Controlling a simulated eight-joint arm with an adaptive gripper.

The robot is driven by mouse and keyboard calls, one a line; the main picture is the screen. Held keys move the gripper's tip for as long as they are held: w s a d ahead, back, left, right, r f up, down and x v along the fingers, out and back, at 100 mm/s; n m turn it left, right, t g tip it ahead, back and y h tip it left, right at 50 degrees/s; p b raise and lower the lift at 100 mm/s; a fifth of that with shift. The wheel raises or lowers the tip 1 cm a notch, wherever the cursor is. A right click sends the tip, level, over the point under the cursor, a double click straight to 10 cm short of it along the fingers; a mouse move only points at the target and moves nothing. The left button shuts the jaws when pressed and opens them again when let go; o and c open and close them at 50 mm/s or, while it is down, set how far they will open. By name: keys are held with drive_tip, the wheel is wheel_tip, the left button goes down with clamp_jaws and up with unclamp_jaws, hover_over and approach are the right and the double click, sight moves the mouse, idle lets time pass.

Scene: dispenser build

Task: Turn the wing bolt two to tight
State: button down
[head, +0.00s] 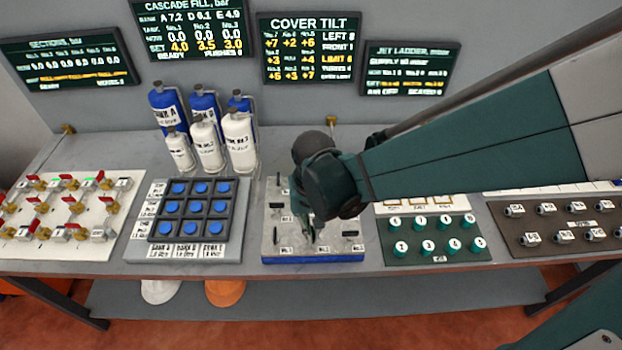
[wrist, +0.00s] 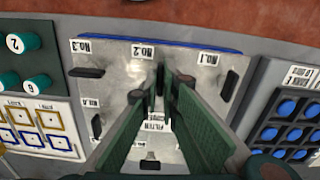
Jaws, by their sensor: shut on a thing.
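The cover plate (head: 268,241) stands on the bench with a blue front edge, and dark wing bolts are spread over it. In the wrist view the plate (wrist: 112,52) shows labels No.3, No.2 and No.1. Wing bolt two (wrist: 160,74) is by the No.2 label, mostly hidden between the fingertips. My gripper (wrist: 161,86) is shut on it from above; it also shows in the head view (head: 312,228). The No.3 wing bolt (wrist: 87,73) and No.1 wing bolt (wrist: 228,85) stand free on either side. The COVER TILT screen (head: 308,48) hangs behind.
A blue-button panel (head: 190,208) lies left of the plate and a panel of green knobs (head: 432,238) lies right. Blue and white bottles (head: 205,130) stand behind on the left. A valve board (head: 60,215) is at the far left. My arm covers the right back.

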sight(313, 232)
idle(0.3)
drive_tip(key=c, duration=2.6)
unclamp_jaws()
drive_tip(key=shift+r, duration=0.2)
drive_tip(key=shift+r, duration=5.8)
